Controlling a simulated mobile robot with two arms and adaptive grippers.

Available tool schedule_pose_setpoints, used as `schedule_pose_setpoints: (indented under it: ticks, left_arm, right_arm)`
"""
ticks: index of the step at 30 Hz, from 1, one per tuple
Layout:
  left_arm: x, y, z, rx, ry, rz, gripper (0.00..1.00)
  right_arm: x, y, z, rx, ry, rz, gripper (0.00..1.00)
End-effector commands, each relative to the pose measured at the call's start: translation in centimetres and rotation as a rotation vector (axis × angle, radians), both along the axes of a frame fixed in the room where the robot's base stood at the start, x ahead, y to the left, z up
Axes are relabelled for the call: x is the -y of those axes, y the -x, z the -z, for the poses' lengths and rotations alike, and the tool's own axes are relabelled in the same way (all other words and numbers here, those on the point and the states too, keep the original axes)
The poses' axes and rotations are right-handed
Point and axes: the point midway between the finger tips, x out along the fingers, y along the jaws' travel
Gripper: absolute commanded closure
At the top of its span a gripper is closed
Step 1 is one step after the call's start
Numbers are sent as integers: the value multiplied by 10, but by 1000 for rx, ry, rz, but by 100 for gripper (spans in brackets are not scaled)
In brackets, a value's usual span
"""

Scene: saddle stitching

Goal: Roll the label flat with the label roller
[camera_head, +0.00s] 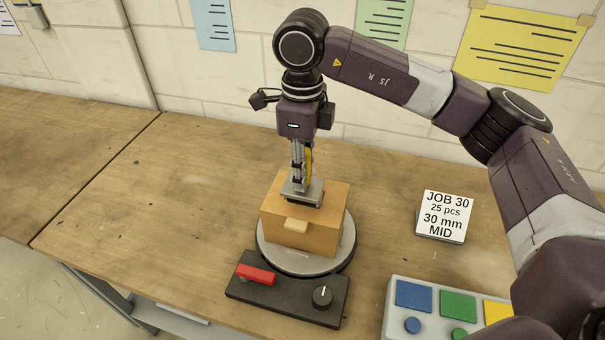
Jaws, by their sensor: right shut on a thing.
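My right gripper (298,178) points straight down over an orange-brown box (327,208). It is shut on a small grey tool with a dark lower edge, which looks like the label roller (314,193). The tool is at the top face of the box; I cannot tell if it presses on it. Any label under the tool is hidden. The box stands on a round grey plate (290,262). My left gripper is out of view.
A black control base (290,301) with a red lever (256,274) and a dial (322,296) lies in front. A white job card (444,216) stands right. A panel with coloured squares (400,315) is at the lower right. The wooden table (150,225) is clear on the left.

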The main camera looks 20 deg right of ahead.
Motion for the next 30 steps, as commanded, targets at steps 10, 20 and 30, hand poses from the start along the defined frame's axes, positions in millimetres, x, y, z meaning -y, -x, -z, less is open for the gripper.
schedule_pose_setpoints:
  ticks: [10, 20, 30]
  left_arm:
    - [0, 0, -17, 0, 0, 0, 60]
    - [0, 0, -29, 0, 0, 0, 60]
    - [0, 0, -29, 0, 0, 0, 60]
  right_arm:
    - [-1, 0, -32, 3, -3, 0, 100]
    - [-1, -1, -56, 3, -3, 0, 100]
    - [-1, 0, -57, 3, -2, 0, 100]
